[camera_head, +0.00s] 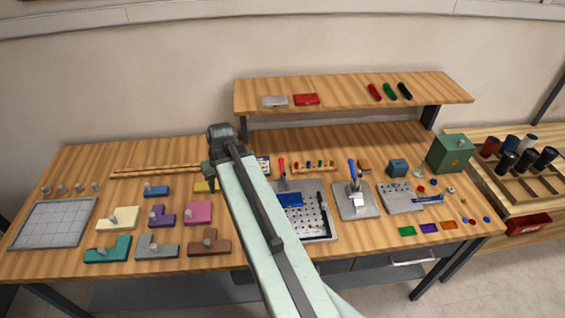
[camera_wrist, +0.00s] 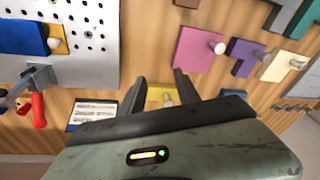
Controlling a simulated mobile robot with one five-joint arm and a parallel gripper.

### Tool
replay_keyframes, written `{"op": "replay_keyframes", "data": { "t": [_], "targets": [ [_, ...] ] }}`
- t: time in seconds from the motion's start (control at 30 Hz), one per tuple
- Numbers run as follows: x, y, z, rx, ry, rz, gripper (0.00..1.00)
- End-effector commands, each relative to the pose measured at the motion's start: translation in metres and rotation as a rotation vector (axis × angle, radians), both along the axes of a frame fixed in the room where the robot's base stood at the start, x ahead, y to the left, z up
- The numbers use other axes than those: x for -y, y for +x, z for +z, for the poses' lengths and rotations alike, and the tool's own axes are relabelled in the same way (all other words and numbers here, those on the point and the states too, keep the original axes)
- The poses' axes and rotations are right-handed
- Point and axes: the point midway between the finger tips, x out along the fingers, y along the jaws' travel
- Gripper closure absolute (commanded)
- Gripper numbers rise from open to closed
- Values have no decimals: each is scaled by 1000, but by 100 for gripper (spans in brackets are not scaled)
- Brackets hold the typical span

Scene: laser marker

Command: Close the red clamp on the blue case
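The blue case (camera_head: 290,199) lies on a perforated grey plate (camera_head: 320,228), right of my arm in the head view. It also shows at the left edge of the wrist view (camera_wrist: 20,38). The red clamp (camera_head: 282,168) stands at the case's back edge with its red handle raised. In the wrist view its red handle (camera_wrist: 38,110) points away from the case, beyond a grey metal bracket. My gripper (camera_wrist: 160,82) is open and empty, above the table and to one side of the clamp. In the head view my arm mostly hides the gripper's fingers.
A yellow block (camera_wrist: 162,94) lies below and between my fingers. A printed card (camera_wrist: 92,112) lies between them and the clamp. Pink (camera_head: 198,212) and purple (camera_head: 161,216) knobbed blocks lie left of my arm. A blue-handled clamp (camera_head: 352,170) stands farther right. A shelf (camera_head: 350,92) overhangs the back.

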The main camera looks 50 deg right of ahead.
Motion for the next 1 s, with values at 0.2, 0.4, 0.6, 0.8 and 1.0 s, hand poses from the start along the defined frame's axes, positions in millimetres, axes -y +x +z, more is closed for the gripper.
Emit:
{"op": "replay_keyframes", "data": {
  "t": [0.2,0.4,0.6,0.8,1.0],
  "targets": [
    [182,-47,16,159,-9,-258,61],
    [248,-81,23,223,-31,-353,61],
    [252,-83,21,227,-34,-359,61],
    [254,-74,-2,226,-34,-358,61],
    [257,-59,-37,226,-34,-357,61]
  ]
}}
